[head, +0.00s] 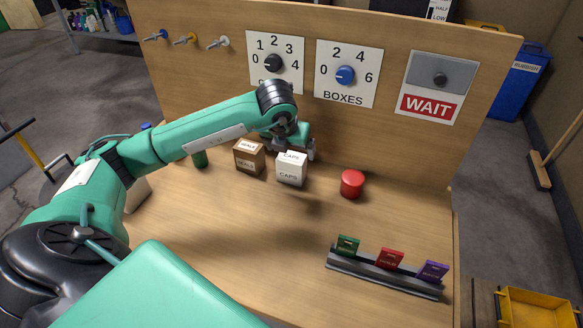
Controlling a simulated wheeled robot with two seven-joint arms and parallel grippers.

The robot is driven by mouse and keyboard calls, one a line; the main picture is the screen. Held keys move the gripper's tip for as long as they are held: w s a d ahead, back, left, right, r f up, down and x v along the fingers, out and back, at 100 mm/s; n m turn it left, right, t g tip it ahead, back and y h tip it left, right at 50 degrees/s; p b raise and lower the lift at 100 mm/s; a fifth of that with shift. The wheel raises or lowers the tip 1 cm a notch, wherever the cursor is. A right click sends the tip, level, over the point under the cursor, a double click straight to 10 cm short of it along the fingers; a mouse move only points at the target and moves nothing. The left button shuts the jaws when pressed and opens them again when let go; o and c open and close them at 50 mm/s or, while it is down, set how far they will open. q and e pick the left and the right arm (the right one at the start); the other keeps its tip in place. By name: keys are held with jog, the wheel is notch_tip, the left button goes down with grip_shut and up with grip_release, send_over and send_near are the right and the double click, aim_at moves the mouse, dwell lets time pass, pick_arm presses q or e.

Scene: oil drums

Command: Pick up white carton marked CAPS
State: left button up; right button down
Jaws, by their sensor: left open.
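The white carton marked CAPS (289,174) stands upright on the wooden bench, towards the back and near the middle. My left gripper (292,150) is open just above and behind it. Its fingers are at the carton's top, and one finger shows at the right of the top edge. The other finger is partly hidden, and I cannot tell whether they touch the carton. My right gripper is not in view.
A brown carton (249,161) stands close to the left of the white one. A red cylinder (352,184) stands to the right. A rack (385,276) with green, red and purple cards is at front right. An upright board (390,130) closes the back. The bench's middle is clear.

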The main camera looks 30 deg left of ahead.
aim_at(291, 157)
pick_arm(q)
jog(key=shift+x, duration=1.05)
jog(key=x, duration=0.2)
jog(key=p+x, duration=0.1)
jog(key=x, duration=0.1)
jog(key=shift+s+d+f, duration=0.1)
jog(key=shift+s+f, duration=0.1)
jog(key=shift+s, duration=0.05)
jog(key=shift+w+f, duration=0.15)
jog(key=shift+f, duration=0.25)
jog(key=c, duration=1.1)
jog(key=shift+c, duration=0.2)
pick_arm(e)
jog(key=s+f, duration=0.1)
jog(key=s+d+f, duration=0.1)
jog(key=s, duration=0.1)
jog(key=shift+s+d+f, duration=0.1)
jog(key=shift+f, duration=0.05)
pick_arm(q)
jog(key=shift+r, duration=0.2)
